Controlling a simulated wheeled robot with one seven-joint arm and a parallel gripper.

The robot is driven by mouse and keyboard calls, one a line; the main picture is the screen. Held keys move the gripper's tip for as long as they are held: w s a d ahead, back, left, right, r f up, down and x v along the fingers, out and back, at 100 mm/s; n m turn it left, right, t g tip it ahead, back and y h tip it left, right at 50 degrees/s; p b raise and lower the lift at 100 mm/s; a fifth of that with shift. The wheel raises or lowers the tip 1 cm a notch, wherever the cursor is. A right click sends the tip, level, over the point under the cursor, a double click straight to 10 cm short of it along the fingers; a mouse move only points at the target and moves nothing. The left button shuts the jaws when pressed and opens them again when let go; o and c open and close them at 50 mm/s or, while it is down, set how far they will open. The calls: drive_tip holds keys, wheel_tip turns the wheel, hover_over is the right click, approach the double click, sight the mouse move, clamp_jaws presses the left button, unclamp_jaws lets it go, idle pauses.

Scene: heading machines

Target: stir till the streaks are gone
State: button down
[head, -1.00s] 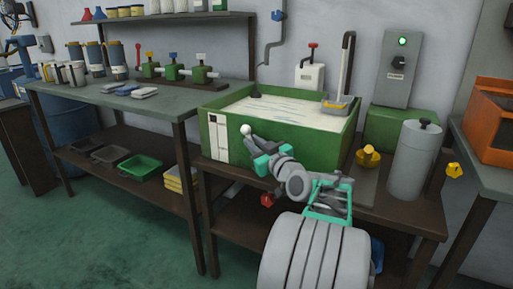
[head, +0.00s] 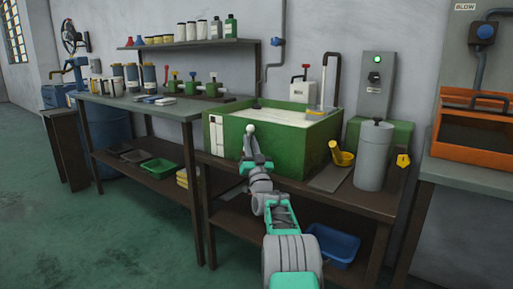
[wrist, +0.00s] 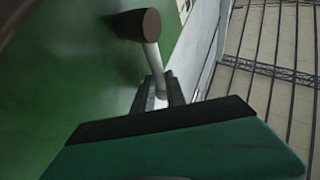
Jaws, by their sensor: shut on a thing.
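A green tank (head: 290,158) of pale liquid (head: 285,116) stands on the brown bench; streaks are too faint to judge now. A tall-handled tool (head: 325,80) stands upright at the tank's right rear. My gripper (head: 254,152) is low at the tank's front, right of its white panel (head: 216,136). In the wrist view my gripper (wrist: 158,98) is shut on a short grey rod (wrist: 153,62) with a dark brown end (wrist: 138,24). A white ball (head: 250,129) shows at my fingertips in the head view. Whether the rod is fixed to the tank is unclear.
A yellow scoop (head: 341,154) and a grey canister (head: 374,155) stand right of the tank. A blue bin (head: 334,245) is on the lower shelf. An orange open box (head: 470,135) is at right. The left floor is clear.

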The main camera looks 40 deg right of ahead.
drive_tip(key=shift+s+m+h, duration=0.1)
drive_tip(key=shift+m+h, duration=0.3)
drive_tip(key=shift+h, duration=0.1)
drive_tip(key=c, duration=1.6)
unclamp_jaws()
drive_tip(key=shift+c, duration=0.2)
drive_tip(key=shift+f, duration=0.15)
drive_tip(key=v, duration=0.7)
drive_tip(key=shift+s+f, duration=0.2)
drive_tip(key=shift+s, duration=0.1)
